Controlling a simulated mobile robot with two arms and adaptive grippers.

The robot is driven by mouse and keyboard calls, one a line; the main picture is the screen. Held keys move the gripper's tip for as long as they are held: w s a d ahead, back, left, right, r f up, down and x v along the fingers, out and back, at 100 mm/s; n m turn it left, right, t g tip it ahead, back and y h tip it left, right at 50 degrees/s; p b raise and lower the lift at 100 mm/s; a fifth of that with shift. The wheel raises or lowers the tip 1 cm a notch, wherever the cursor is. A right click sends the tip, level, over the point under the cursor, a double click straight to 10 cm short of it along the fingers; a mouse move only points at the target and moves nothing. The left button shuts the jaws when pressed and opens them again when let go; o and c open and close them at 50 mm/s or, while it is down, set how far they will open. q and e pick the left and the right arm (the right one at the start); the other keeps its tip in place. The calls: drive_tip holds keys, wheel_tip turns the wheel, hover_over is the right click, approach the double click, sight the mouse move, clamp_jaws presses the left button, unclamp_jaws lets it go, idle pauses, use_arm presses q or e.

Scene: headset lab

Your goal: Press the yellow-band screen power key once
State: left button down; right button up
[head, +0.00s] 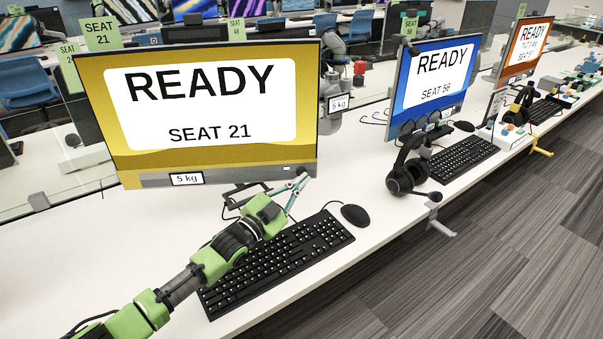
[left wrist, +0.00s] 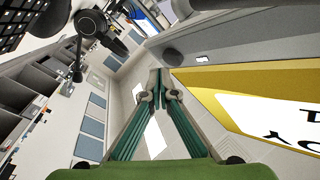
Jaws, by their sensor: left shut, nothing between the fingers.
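The yellow-band screen (head: 95,95) stands at the left in the head view and reads READY, SEAT 21. It also shows upside down in the left wrist view (left wrist: 190,83). A small white power key (head: 286,168) sits on the right part of its grey lower bezel, and it shows in the left wrist view (left wrist: 202,59). My left gripper (head: 303,180) is shut and empty, just below and right of the key. In the left wrist view its fingertips (left wrist: 158,76) are beside the bezel, visibly apart from the key. My right gripper is in neither view.
A black keyboard (head: 275,262) lies below my left arm, with a mouse (head: 355,215) to its right. A headset (head: 407,175) stands before the blue screen (head: 402,85). An orange screen (head: 502,55) stands farther right. The white desk (head: 130,235) has free room at the left.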

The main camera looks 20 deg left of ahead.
use_arm(q)
drive_tip(key=shift+w, duration=0.15)
idle(0.3)
drive_tip(key=shift+w+a+b, duration=0.15)
drive_tip(key=shift+w+b, duration=0.1)
drive_tip(key=shift+b, duration=0.05)
drive_tip(key=shift+w+a+b, duration=0.15)
drive_tip(key=shift+w+b, duration=0.15)
drive_tip(key=shift+b, duration=0.05)
idle(0.5)
drive_tip(key=shift+w+a, duration=0.1)
idle(0.4)
drive_tip(key=shift+s+d+p, duration=0.4)
drive_tip(key=shift+s+p, duration=0.35)
drive_tip(key=shift+s, duration=0.05)
